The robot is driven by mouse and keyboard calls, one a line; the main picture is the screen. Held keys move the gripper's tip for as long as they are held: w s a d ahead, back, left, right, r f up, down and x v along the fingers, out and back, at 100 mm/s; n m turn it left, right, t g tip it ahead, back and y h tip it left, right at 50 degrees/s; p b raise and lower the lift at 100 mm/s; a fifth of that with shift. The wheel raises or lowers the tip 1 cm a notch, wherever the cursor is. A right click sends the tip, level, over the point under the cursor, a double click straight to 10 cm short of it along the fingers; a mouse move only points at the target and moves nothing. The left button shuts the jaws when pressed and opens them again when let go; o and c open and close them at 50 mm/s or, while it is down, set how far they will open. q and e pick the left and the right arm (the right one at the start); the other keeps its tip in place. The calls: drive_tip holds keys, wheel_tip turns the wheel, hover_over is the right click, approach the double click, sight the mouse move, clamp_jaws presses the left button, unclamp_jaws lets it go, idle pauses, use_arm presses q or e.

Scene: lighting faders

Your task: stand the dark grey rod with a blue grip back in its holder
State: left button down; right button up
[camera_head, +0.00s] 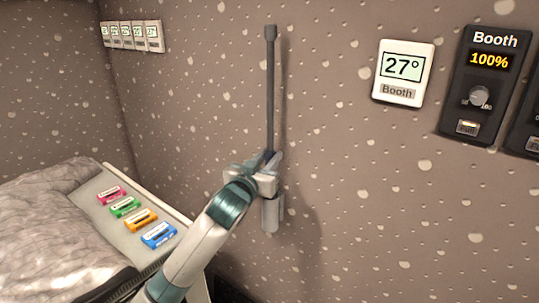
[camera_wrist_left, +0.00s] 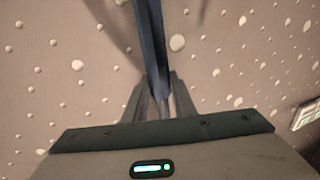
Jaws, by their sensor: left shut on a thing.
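The dark grey rod (camera_head: 270,85) stands upright against the speckled wall in the head view, with a wider dark tip at its top. My left gripper (camera_head: 266,168) is shut around its lower part, just above the holder. The blue grip (camera_wrist_left: 150,35) shows between the fingers in the left wrist view; in the head view the gripper mostly hides it. The light grey holder (camera_head: 270,214) is a cup on the wall directly below the gripper. The gripper covers the rod's lower end, so I cannot tell whether it is inside the holder. My right gripper is not in view.
Several small displays (camera_head: 132,36) hang at upper left. Coloured cassette-like pieces (camera_head: 158,235) lie on a ledge at lower left. The wall right of the holder is clear.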

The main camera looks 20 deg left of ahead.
use_arm(q)
drive_tip(key=shift+f+b, duration=0.35)
drive_tip(key=shift+f, duration=0.4)
drive_tip(key=c, duration=1.4)
unclamp_jaws()
drive_tip(key=shift+s+f, duration=0.1)
drive_tip(key=shift+f, duration=0.05)
drive_tip(key=s+b, duration=0.1)
drive_tip(key=s, duration=0.4)
drive_tip(key=s+a+b, duration=0.1)
drive_tip(key=s, duration=0.5)
drive_tip(key=s+b, duration=0.2)
drive_tip(key=s, duration=0.4)
drive_tip(key=shift+s+a, duration=0.1)
drive_tip(key=shift+a, duration=0.15)
